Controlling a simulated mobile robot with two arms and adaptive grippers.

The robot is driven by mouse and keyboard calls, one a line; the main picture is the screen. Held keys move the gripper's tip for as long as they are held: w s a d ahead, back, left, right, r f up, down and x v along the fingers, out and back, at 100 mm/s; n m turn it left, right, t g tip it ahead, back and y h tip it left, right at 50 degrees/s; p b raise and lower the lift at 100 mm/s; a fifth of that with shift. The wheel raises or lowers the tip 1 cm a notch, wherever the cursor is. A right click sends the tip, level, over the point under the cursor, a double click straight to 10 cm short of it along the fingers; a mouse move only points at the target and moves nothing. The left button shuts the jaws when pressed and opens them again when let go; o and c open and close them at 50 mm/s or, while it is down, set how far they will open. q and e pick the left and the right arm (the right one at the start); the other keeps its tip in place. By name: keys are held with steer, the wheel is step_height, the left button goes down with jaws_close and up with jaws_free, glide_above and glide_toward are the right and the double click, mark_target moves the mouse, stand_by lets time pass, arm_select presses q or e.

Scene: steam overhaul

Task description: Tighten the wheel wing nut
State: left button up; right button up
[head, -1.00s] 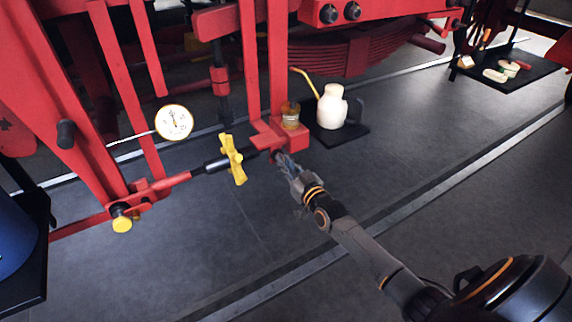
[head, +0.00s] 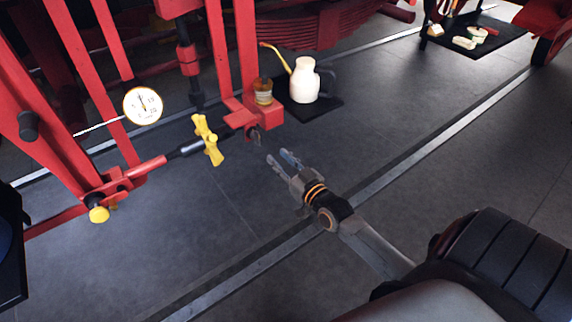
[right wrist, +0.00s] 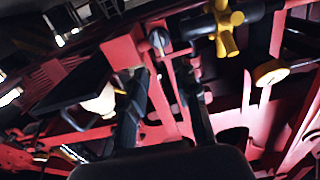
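A small dark wing nut (head: 254,134) sits at the end of the red bracket block (head: 262,114), below a small amber-and-brass cup (head: 263,91). In the right wrist view the wing nut (right wrist: 158,38) shows grey, beyond the fingertips and roughly between their lines. My right gripper (head: 280,158) is open and empty, to the lower right of the nut with a gap between them. Its two spread fingers also show in the right wrist view (right wrist: 165,85). A yellow star-shaped handwheel (head: 208,140) sits on the rod left of the nut. My left gripper is not in view.
A cream oil can (head: 305,80) stands on a black mat (head: 318,108) behind the bracket. A dial gauge (head: 143,106) and a yellow knob (head: 98,214) are at the left. Another dark mat (head: 500,42) holds several small items. The floor around my right gripper is clear.

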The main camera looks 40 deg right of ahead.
steer(key=shift+s, duration=1.25)
steer(key=shift+f, duration=0.1)
steer(key=s+a+f+g, duration=0.1)
steer(key=s+f+g, duration=0.25)
steer(key=f, duration=0.65)
steer(key=s+a+f+g, duration=0.15)
steer(key=s+f, duration=0.35)
steer(key=f, duration=0.6)
steer(key=s+a+f+g, duration=0.1)
steer(key=s+f+g, duration=0.25)
steer(key=f, duration=0.65)
steer(key=s+a+f+n+g, duration=0.1)
steer(key=s+a+f+g, duration=0.1)
steer(key=s+f, duration=0.4)
steer(key=s+a+f+g, duration=0.3)
steer(key=s+f, duration=0.3)
steer(key=s, duration=0.9)
steer(key=s+a+f+n+g, duration=0.1)
steer(key=s+a+f+g, duration=0.2)
steer(key=s+f, duration=0.3)
steer(key=s, duration=0.5)
steer(key=shift+s+a+f+n, duration=0.15)
steer(key=shift+a+f+n, duration=0.1)
steer(key=shift+a+n, duration=0.05)
steer(key=shift+g, duration=0.25)
